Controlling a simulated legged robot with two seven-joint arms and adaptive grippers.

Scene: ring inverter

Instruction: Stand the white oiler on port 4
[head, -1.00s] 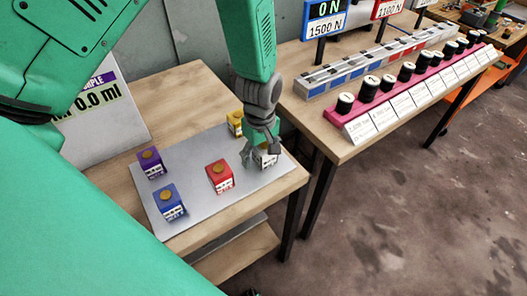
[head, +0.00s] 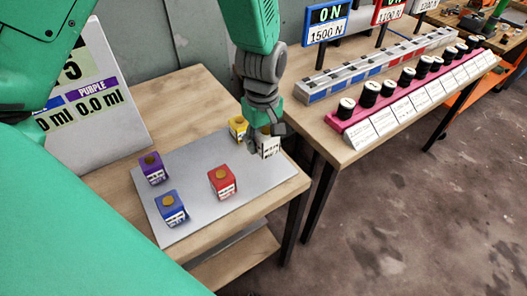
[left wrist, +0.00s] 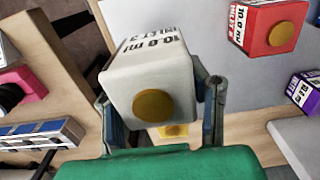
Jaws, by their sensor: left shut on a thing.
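The white oiler (head: 271,147) is a small white block with a printed label and a round brown cap, which faces the camera in the left wrist view (left wrist: 140,85). My left gripper (head: 262,146) is shut on it, with one finger on each side (left wrist: 160,108). The oiler is over the right back corner of the grey plate (head: 215,212); I cannot tell its exact height. Part of it is hidden by the fingers in the head view. No port marked 4 can be read clearly. My right gripper is not in view.
Yellow (head: 238,128), red (head: 222,182), purple (head: 151,168) and blue (head: 171,208) oilers stand on the plate. A second table at right holds a pink rack (head: 350,122) of black numbered cylinders, a segmented grey rail (head: 375,65) and display signs (head: 325,22). A gap separates the tables.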

